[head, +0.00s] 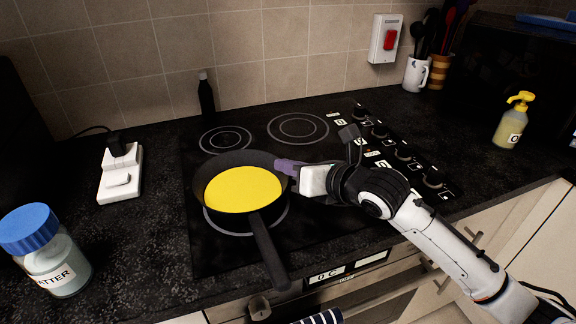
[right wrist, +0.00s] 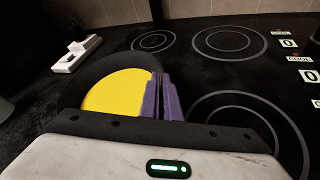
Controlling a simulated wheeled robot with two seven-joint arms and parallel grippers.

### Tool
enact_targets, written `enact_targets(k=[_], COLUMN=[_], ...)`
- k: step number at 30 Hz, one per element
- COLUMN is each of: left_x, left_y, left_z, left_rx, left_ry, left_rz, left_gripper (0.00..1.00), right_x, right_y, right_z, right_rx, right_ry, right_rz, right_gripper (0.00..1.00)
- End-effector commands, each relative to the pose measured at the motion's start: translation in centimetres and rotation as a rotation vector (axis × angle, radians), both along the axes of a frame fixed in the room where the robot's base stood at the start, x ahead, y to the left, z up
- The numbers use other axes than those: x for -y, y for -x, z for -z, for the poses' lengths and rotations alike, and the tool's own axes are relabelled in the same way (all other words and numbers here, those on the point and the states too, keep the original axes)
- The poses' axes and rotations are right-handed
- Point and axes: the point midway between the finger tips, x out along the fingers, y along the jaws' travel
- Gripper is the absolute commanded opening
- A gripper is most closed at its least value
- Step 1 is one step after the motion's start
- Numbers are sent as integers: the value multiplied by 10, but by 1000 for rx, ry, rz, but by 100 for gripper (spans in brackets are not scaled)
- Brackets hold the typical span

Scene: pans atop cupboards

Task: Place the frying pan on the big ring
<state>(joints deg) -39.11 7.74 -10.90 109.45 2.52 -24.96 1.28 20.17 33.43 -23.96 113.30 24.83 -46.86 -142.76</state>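The frying pan (head: 234,162) is black with a yellow inside and a handle toward the front. In the head view it covers most of a large pale ring (head: 288,216) at the hob's front left; I cannot tell whether it touches the glass. The pan's yellow inside also shows in the right wrist view (right wrist: 112,94). My right gripper (head: 287,167) is at the pan's right rim, its purple fingers (right wrist: 161,97) closed with the pan wall apparently between them. The wrist view shows a large ring (right wrist: 293,148) partly hidden by my gripper. My left gripper is out of view.
Two rings, a smaller one (head: 224,140) and a wider one (head: 298,127), lie clear at the back. A dark bottle (head: 206,98) stands behind the hob. A white socket block (head: 120,175) and blue-lidded jar (head: 55,262) are left; a yellow pump bottle (head: 512,122) is right.

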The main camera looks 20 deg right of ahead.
Motion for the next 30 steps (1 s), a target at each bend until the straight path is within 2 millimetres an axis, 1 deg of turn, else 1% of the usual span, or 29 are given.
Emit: enact_targets(k=[1, 3, 12, 15, 17, 19, 24, 30], left_x=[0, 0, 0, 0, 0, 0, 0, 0], left_y=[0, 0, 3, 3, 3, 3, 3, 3], left_z=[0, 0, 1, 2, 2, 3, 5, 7], left_rx=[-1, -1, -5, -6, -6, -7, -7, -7], left_ry=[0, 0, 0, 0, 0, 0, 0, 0], left_rz=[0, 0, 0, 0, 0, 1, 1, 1], left_gripper=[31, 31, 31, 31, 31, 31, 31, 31], right_x=[0, 0, 0, 3, 6, 10, 22, 36], right_y=[0, 0, 0, 5, 11, 22, 55, 86], right_z=[0, 0, -1, -2, -5, -9, -22, -34], right_rx=[0, 0, 0, 0, 1, 1, 0, -2], right_ry=[1, 0, 0, 3, 3, 5, 7, 6], right_rz=[0, 0, 0, 1, 1, 0, -3, 0], right_gripper=[10, 22, 22, 22, 22, 22, 22, 22])
